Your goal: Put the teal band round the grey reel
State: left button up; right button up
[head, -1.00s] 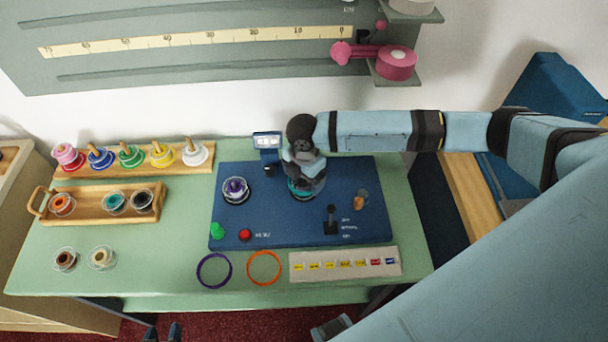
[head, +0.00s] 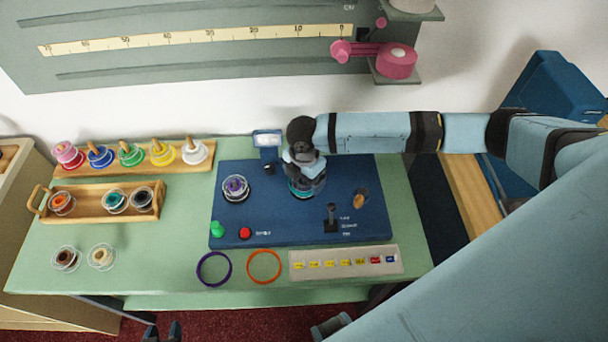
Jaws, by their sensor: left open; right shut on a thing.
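Only part of the band shows, as a teal arc beneath the gripper. A clear-rimmed reel seems to be under the gripper, mostly hidden. I cannot tell its core colour, or whether the band is around it or just above it. My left gripper (head: 161,333) is open and empty at the bottom edge, off the counter's front.
The blue board (head: 290,222) also carries a purple reel (head: 236,187), a lever and buttons. Purple (head: 213,285) and orange (head: 264,281) rings lie in front, beside a labelled strip (head: 345,262). Reels fill a wooden tray (head: 87,212) and rack at left; two loose reels stand in front.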

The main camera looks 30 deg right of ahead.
jog(key=shift+f, duration=0.25)
dwell(0.4)
jog(key=o, duration=0.7)
jog(key=shift+c, duration=0.2)
notch_tip(320, 180, up, 6)
jog(key=p, duration=0.6)
jog(key=shift+p, duration=0.3)
jog(key=shift+r+p, duration=0.55)
jog(key=shift+p, duration=0.1)
jog(key=shift+f, duration=0.1)
